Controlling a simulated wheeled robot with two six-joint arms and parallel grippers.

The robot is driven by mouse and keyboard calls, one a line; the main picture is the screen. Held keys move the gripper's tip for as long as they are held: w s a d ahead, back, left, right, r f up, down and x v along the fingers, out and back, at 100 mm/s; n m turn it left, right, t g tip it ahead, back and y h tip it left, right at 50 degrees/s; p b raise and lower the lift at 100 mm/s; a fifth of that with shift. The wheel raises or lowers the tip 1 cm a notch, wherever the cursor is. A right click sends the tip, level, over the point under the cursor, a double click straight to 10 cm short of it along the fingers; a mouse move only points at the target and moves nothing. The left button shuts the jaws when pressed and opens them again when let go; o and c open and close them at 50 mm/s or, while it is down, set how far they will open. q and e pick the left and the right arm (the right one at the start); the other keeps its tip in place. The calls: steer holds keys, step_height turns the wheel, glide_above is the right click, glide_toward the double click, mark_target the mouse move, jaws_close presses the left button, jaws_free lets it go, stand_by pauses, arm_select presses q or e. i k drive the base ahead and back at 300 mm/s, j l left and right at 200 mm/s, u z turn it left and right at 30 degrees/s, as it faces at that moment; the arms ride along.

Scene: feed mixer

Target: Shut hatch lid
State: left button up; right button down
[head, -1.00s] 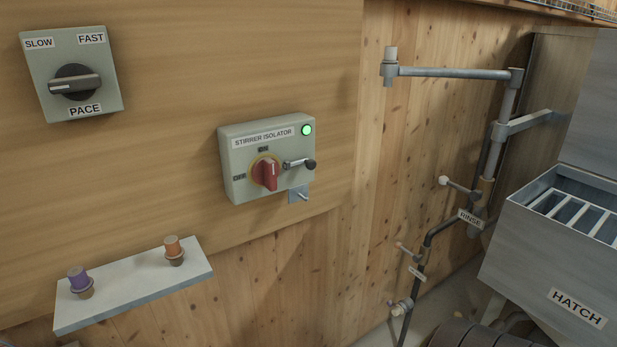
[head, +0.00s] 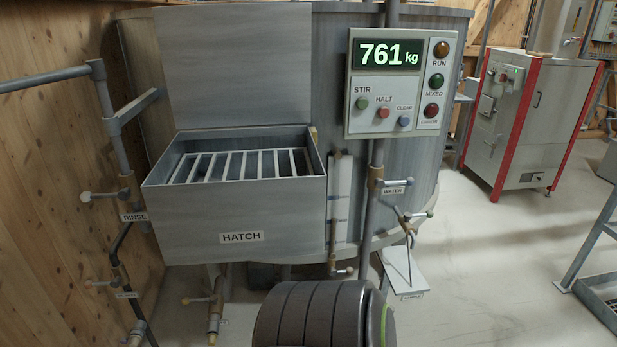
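The hatch (head: 237,218) is a grey metal box on the front of the mixer, labelled HATCH, with an open top. A grid of pale bars (head: 240,166) lies across its opening. The hatch lid (head: 235,65) is a flat grey panel standing upright at the back edge of the box, so the hatch is open. Neither of my grippers shows in the head view.
A control panel (head: 401,84) reading 761 kg stands right of the lid on a post. Pipes with a RINSE tag (head: 133,217) run left of the hatch. A WATER valve (head: 392,187) is at right. A red-framed grey machine (head: 530,120) stands further right, with clear floor before it.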

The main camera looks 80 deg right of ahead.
mark_target(238, 64)
steer(key=z, duration=1.85)
steer(key=i+j+z, duration=0.6)
steer(key=k+u, duration=0.2)
steer(key=u, duration=0.25)
